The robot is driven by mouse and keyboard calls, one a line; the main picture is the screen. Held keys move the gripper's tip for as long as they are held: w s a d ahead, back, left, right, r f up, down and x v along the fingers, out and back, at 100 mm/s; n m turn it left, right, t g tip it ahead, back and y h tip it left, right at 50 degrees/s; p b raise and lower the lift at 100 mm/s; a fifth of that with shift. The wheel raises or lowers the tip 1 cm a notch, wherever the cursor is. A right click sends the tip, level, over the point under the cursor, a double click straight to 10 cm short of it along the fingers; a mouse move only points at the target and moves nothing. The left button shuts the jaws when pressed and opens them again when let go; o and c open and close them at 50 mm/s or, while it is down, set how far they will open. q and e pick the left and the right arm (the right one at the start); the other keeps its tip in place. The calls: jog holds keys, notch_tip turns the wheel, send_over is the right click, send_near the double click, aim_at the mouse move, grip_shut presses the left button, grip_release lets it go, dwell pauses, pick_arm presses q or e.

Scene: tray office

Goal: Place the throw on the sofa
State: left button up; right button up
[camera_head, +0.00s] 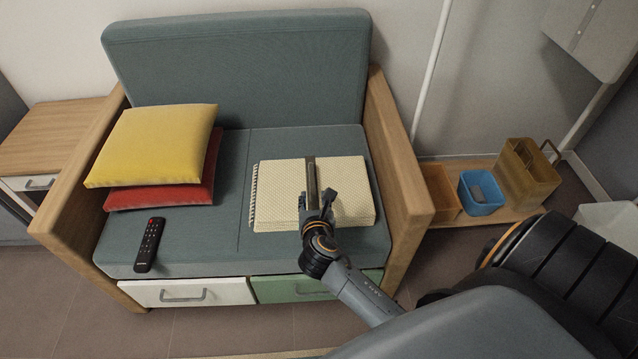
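The cream, waffle-textured folded throw (278,190) lies flat on the right part of the grey-green sofa (240,160) seat, its fringe along the left side. A dark strip (311,172) runs across its middle from the back edge toward my gripper. My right gripper (317,203) comes from the front right and is over the front middle of the throw, at the near end of the strip. I cannot tell whether its fingers are shut on the strip or only around it. My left gripper is not in view.
A yellow cushion (155,145) rests on a red cushion (170,192) at the sofa's left, with a black remote (150,245) in front. Wooden armrests (393,150) stand on both sides. A low shelf at right holds a blue bin (481,195) and an amber container (527,175).

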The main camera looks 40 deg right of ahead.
jog(key=s+f+m, duration=0.1)
jog(key=m, duration=0.1)
jog(key=s+a+f+m+g+y, duration=0.1)
jog(key=s+f+m, duration=0.1)
jog(key=m, duration=0.1)
jog(key=s+f+m+g, duration=0.1)
jog(key=s+f+m, duration=0.1)
jog(key=shift+s+a+f+y, duration=0.1)
jog(key=shift+s+a+y, duration=0.1)
jog(key=shift+y, duration=0.1)
jog(key=s+a+f+m+g+y, duration=0.3)
jog(key=s+a+f+m, duration=0.1)
jog(key=s+m, duration=0.4)
jog(key=s+a+f+m+g+y, duration=0.2)
jog(key=s+a+f+m+g, duration=0.1)
jog(key=s+m, duration=0.6)
jog(key=a+f+m, duration=0.1)
jog(key=a+m, duration=0.1)
jog(key=m, duration=0.1)
jog(key=shift+a+y, duration=0.25)
jog(key=shift+y, duration=0.15)
jog(key=shift+w, duration=0.1)
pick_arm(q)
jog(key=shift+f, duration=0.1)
pick_arm(e)
jog(key=shift+g, duration=0.3)
